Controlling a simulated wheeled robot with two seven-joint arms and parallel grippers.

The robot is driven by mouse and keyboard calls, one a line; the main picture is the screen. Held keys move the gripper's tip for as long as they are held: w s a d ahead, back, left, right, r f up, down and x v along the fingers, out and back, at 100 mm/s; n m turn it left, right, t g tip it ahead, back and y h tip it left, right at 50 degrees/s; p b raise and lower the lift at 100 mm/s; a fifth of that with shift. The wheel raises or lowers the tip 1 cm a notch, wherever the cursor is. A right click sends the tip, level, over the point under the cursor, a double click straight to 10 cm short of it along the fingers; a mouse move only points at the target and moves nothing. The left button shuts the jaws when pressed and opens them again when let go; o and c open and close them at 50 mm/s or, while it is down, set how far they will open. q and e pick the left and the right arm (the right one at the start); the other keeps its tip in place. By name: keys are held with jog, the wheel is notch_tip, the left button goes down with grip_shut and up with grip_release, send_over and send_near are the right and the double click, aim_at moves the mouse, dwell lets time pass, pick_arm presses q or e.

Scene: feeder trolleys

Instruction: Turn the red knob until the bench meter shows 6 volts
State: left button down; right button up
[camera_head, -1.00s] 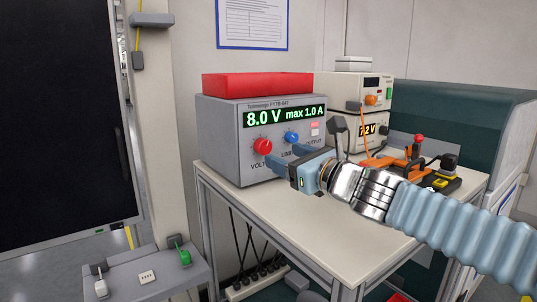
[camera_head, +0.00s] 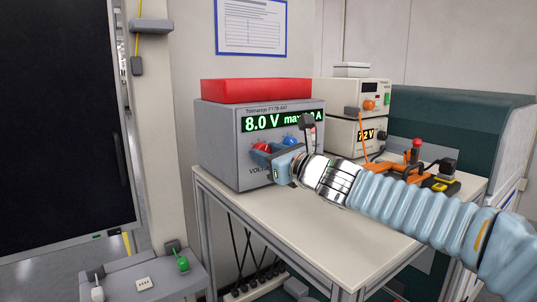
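The grey bench meter (camera_head: 224,150) stands on the left of the bench, and its green display (camera_head: 262,124) reads 8.0 V; the "max" figure is partly covered by my arm. The red knob (camera_head: 262,147) is on its front, partly hidden by my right gripper (camera_head: 263,153). The fingers are apart, at the knob, with its red face showing between them; I cannot tell whether they touch it. The blue knob (camera_head: 290,137) is just right of it, close above my gripper. My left gripper is not in view.
A red box (camera_head: 255,91) lies on the meter. Behind, stacked cream instruments (camera_head: 343,93) show an orange knob and a 7.2 V display. Orange tools (camera_head: 405,168) lie right on the bench (camera_head: 300,215). The bench front is clear. A grey shelf (camera_head: 155,280) stands lower left.

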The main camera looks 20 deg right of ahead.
jog(key=shift+c, duration=1.3)
jog(key=shift+f+n+b, duration=0.15)
jog(key=shift+n+b, duration=0.3)
jog(key=shift+n, duration=1.75)
jog(key=o, duration=1.1)
jog(key=shift+c, duration=0.2)
jog(key=p+v, duration=0.1)
jog(key=v, duration=1.2)
jog(key=shift+s, duration=0.4)
